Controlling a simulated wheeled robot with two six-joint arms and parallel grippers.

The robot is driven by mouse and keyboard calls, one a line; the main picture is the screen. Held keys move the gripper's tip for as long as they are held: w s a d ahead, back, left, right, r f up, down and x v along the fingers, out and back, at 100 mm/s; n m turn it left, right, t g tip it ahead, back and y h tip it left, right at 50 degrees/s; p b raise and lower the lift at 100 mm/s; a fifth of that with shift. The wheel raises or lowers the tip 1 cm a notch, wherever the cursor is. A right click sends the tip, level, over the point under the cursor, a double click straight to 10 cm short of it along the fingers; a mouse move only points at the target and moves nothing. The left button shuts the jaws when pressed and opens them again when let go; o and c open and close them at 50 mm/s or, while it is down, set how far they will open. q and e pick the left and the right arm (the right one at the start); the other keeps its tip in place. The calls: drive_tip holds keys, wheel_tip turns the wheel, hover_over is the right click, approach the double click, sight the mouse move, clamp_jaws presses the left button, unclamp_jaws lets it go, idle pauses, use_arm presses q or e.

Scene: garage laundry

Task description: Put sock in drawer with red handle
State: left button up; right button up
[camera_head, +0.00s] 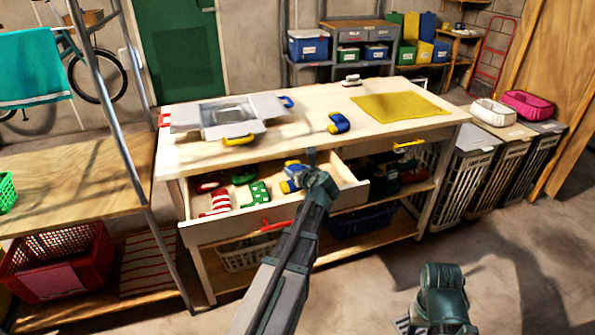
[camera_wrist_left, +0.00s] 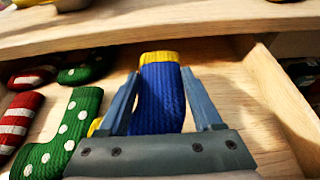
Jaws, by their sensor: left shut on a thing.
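The drawer with the red handle (camera_head: 277,226) is pulled open under the workbench. My left gripper (camera_head: 304,172) is inside or just above its right part. It is shut on a blue sock with a yellow cuff (camera_wrist_left: 160,95), which stands between the fingers in the left wrist view. I cannot tell if the sock touches the drawer floor. A red-and-white striped sock (camera_head: 216,202) and a green dotted sock (camera_head: 257,193) lie to the left in the drawer, with more socks behind them. My right gripper (camera_head: 405,325) is low at the right, mostly hidden, away from the drawer.
The workbench top (camera_head: 300,145) carries a grey organizer (camera_head: 222,118), a small blue curved item (camera_head: 339,123) and a yellow cloth (camera_head: 400,106). A drawer with a yellow handle (camera_head: 408,143) is at right. Hampers (camera_head: 470,185) stand beside the bench; a red crate (camera_head: 60,262) is at left.

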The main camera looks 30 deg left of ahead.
use_arm(q)
drive_tip(key=o, duration=1.4)
drive_tip(key=shift+c, duration=0.2)
drive_tip(key=shift+r+p, duration=0.5)
drive_tip(key=shift+s+d+r+p, duration=0.1)
drive_tip(key=shift+r+p, duration=0.4)
drive_tip(key=shift+p+v, duration=1.95)
drive_tip(key=shift+v, duration=3.8)
drive_tip(key=shift+f, duration=0.25)
